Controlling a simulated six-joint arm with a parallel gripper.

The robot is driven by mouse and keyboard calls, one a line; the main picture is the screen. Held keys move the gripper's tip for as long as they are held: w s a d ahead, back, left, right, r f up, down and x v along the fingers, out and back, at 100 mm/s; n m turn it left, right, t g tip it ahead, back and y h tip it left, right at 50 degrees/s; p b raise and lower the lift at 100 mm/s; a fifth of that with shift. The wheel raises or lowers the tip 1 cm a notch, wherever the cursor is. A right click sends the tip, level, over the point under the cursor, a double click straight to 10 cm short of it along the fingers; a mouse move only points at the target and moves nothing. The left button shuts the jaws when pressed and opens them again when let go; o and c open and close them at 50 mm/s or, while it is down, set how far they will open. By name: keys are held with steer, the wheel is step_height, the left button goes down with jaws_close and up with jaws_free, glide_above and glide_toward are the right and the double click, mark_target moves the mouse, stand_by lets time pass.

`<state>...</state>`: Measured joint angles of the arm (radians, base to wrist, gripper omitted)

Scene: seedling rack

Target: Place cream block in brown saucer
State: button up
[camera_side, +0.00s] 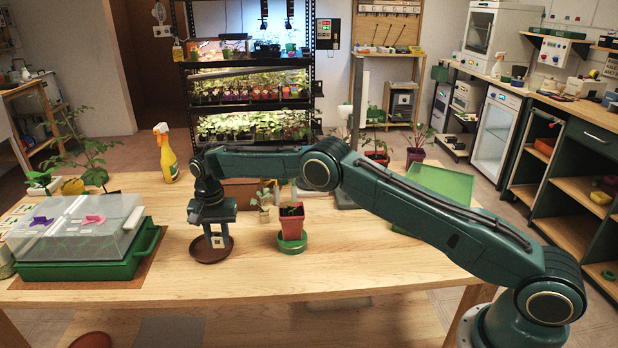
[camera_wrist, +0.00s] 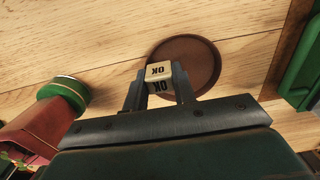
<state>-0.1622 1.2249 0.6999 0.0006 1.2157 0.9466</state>
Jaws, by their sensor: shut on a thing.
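My gripper (camera_side: 217,236) points down over the brown saucer (camera_side: 202,254) on the wooden table. It is shut on the cream block (camera_side: 217,241), which shows between the fingertips. I cannot tell whether the block touches the saucer. The fingers hide part of the saucer.
A red pot on a green saucer (camera_side: 292,243) stands close to the right. A green tray with a clear lid (camera_side: 90,262) is at the left. A yellow spray bottle (camera_side: 165,158) stands at the back, and a green tray (camera_side: 440,183) lies at the right. The front table strip is clear.

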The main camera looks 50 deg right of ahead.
mark_target(217, 235)
steer(key=shift+f, duration=0.6)
steer(key=shift+f, duration=0.55)
steer(key=o, duration=0.9)
steer(key=shift+o, duration=0.2)
steer(key=shift+r, duration=0.15)
step_height(217, 235, up, 11)
steer(key=shift+r, duration=0.9)
steer(key=shift+r, duration=0.1)
